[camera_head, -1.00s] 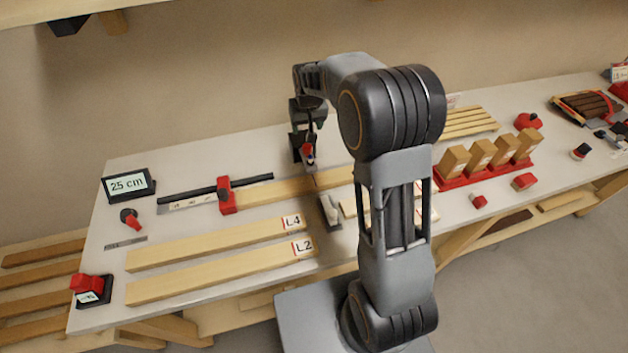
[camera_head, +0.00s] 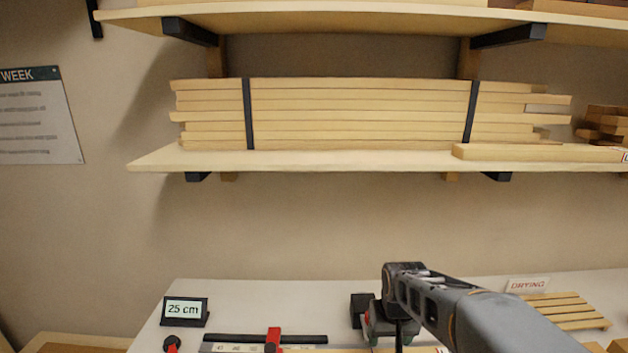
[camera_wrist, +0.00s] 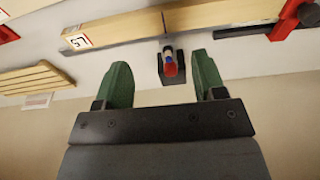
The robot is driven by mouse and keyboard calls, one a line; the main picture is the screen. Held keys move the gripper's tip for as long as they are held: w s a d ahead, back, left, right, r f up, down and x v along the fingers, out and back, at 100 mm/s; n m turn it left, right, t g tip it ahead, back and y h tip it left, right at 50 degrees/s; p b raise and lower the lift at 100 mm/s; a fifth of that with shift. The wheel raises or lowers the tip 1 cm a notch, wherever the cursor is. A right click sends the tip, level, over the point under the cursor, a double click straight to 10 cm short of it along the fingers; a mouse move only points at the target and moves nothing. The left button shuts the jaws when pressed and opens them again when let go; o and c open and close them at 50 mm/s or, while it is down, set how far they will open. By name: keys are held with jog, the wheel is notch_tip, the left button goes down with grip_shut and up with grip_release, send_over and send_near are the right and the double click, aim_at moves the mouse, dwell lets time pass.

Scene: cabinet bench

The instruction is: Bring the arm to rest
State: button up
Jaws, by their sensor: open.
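My gripper (camera_wrist: 161,77) is open in the wrist view, its two green fingers apart with nothing held between them. Beyond the fingertips, a small red-and-blue tool (camera_wrist: 170,62) stands in a dark holder on the bench. A wooden strip (camera_wrist: 120,28) with a white label lies just past it. In the head view my arm reaches over the bench (camera_head: 240,292) from the lower right. The gripper's fingertips are not clear there.
A 25 cm display (camera_head: 184,311) stands at the bench's left, near a black rail with a red stop (camera_head: 273,340). A slatted rack (camera_head: 565,310) sits at the right by a DRYING sign (camera_head: 527,285). A shelf (camera_head: 300,160) with strapped boards hangs above the bench.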

jog(key=s+r+t, duration=0.3)
jog(key=s+r, duration=0.3)
jog(key=s, duration=0.5)
jog(key=shift+s+r, duration=0.15)
jog(key=shift+s, duration=0.05)
jog(key=shift+d, duration=0.1)
dwell(0.9)
